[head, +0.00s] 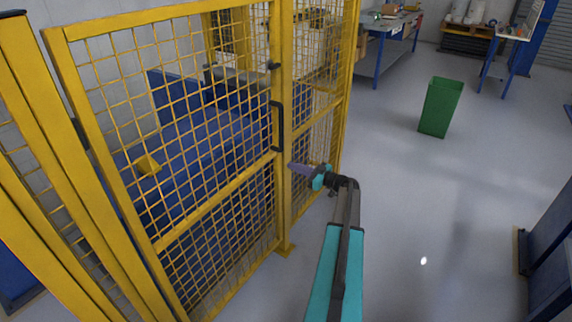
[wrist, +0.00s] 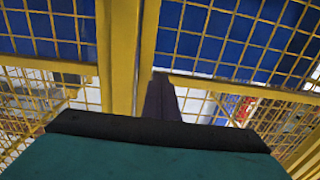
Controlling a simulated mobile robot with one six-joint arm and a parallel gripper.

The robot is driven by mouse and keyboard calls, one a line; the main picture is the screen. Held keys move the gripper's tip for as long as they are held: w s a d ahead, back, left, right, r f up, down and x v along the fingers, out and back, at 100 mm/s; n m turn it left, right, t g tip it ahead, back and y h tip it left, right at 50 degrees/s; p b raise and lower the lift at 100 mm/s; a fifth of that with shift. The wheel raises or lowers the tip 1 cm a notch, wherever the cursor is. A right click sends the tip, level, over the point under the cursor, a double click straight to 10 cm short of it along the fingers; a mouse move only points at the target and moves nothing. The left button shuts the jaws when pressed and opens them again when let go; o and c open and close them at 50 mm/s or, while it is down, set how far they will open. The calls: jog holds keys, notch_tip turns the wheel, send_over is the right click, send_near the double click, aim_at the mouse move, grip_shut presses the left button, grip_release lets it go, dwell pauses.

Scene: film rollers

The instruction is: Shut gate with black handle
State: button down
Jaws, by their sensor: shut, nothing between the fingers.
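The gate (head: 200,185) is a yellow frame with wire mesh on the left in the head view. Its black handle (head: 276,125) is upright on the gate's right edge, with a small black latch part (head: 273,66) above. That edge lies along the yellow post (head: 285,190), with no clear gap showing between them. My gripper (head: 295,166) is shut and empty, its purple fingers pointing left at the post, below and right of the handle. In the wrist view, the fingers (wrist: 160,98) point at the yellow uprights (wrist: 148,50); I cannot tell if they touch. The handle is not seen there.
A fixed mesh panel (head: 318,140) continues right of the post. Blue machinery (head: 215,125) stands behind the mesh. A green bin (head: 440,107) and a workbench (head: 385,40) are farther back. The grey floor (head: 420,200) right of my arm is clear.

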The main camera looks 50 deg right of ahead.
jog(key=v, duration=0.8)
jog(key=shift+a+b, duration=0.35)
jog(key=shift+f, duration=0.15)
jog(key=shift+s, duration=0.1)
